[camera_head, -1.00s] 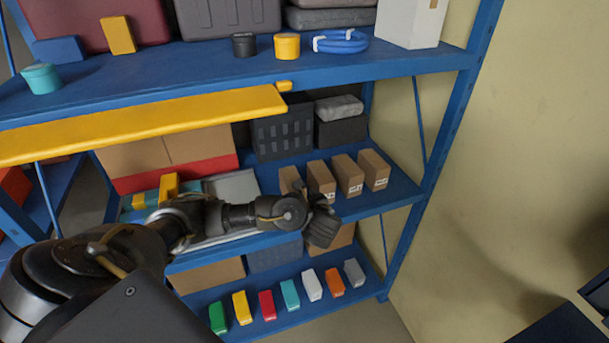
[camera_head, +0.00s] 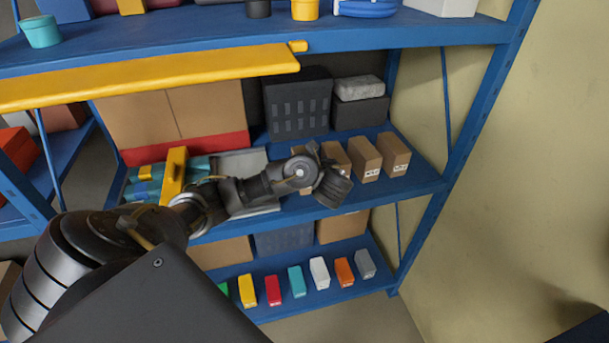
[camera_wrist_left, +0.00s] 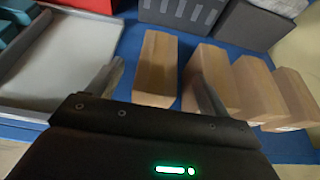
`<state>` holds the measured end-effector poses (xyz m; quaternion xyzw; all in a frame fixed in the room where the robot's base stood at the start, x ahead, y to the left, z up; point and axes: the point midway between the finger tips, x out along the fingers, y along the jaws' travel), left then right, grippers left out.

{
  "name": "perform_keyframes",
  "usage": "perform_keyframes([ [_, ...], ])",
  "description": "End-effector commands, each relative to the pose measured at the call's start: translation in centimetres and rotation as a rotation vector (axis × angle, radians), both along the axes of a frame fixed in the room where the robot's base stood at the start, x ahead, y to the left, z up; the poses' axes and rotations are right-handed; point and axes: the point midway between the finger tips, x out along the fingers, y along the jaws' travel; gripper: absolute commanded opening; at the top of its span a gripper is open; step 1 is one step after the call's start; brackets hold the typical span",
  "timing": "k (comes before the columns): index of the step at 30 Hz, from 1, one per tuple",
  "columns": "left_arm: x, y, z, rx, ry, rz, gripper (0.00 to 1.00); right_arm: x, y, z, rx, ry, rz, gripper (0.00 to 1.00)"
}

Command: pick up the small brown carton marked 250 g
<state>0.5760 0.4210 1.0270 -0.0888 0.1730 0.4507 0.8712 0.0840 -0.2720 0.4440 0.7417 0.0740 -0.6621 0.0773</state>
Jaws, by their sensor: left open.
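Several small brown cartons stand in a row on the middle blue shelf (camera_head: 425,180). The rightmost carton (camera_head: 394,155) and the one left of it (camera_head: 365,158) show small white labels too small to read, so I cannot tell which is marked 250 g. The two left cartons are partly hidden by my left gripper (camera_head: 324,172). In the left wrist view, my left gripper (camera_wrist_left: 155,76) is open and empty. Its fingers lie on either side of the leftmost carton (camera_wrist_left: 156,70), the right finger overlapping the second carton (camera_wrist_left: 215,75) in the picture. My right gripper is out of view.
A grey tray (camera_wrist_left: 55,60) lies left of the cartons. Dark crates (camera_head: 297,105) stand behind, one topped by a grey block (camera_head: 359,87). A yellow beam (camera_head: 150,78) hangs above at left. Small coloured boxes (camera_head: 297,282) line the lower shelf. A blue post (camera_head: 470,130) stands right.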

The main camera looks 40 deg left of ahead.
Motion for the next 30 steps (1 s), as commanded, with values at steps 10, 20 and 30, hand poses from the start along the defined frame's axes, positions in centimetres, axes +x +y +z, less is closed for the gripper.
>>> perform_keyframes([
  [10, 0.9, 1.4, -0.6, 0.002, 0.002, 0.001, 0.80, -1.9, 0.0, 0.0, 0.000, 0.025, 0.000, 0.36],
  [20, 2.9, 4.1, -2.3, -0.001, 0.000, -0.001, 0.80, -1.9, -0.1, -0.7, -0.003, 0.027, 0.000, 0.36],
  [30, 2.9, 4.2, -2.3, -0.002, 0.000, -0.001, 0.64, -1.4, -0.4, -0.7, -0.006, 0.020, 0.001, 0.36],
])
